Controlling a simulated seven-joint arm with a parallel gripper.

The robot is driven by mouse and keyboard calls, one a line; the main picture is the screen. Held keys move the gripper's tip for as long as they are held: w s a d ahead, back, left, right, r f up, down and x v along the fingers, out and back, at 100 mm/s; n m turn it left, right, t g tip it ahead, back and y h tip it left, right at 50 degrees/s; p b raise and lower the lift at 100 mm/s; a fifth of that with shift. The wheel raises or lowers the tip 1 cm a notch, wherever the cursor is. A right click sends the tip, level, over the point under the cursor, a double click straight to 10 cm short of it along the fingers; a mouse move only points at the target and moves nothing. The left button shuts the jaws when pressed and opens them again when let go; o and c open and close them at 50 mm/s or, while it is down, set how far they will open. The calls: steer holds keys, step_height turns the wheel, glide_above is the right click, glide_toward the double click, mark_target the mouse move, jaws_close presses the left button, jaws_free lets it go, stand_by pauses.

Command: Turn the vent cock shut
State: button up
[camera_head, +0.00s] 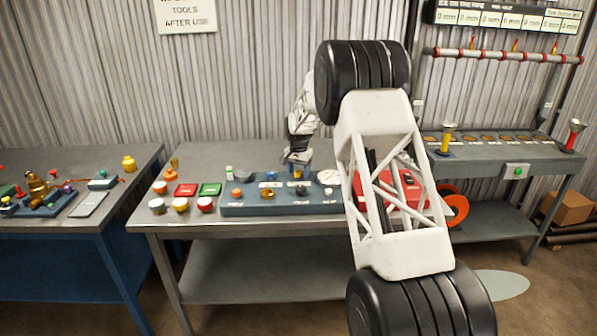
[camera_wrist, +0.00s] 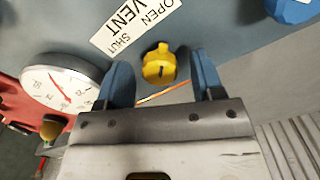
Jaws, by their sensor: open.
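The vent cock (camera_wrist: 159,68) is a yellow knob with a small raised tab on the blue-grey panel, in the upper middle of the wrist view. Its tab points up in that view. A white label (camera_wrist: 135,24) beside it reads OPEN, VENT, SHUT. My gripper (camera_wrist: 160,62) is open, with one blue finger on each side of the cock; I cannot tell if either touches it. In the head view my gripper (camera_head: 297,168) is at the back of the panel (camera_head: 250,209), and the cock is too small to make out there.
A round white gauge (camera_wrist: 61,91) is close by the left finger, with a red case (camera_wrist: 12,90) beyond it. A blue knob (camera_wrist: 291,9) is at the upper right. On the bench, colored buttons (camera_head: 181,204) stand left of the panel.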

steer(key=c, duration=0.9)
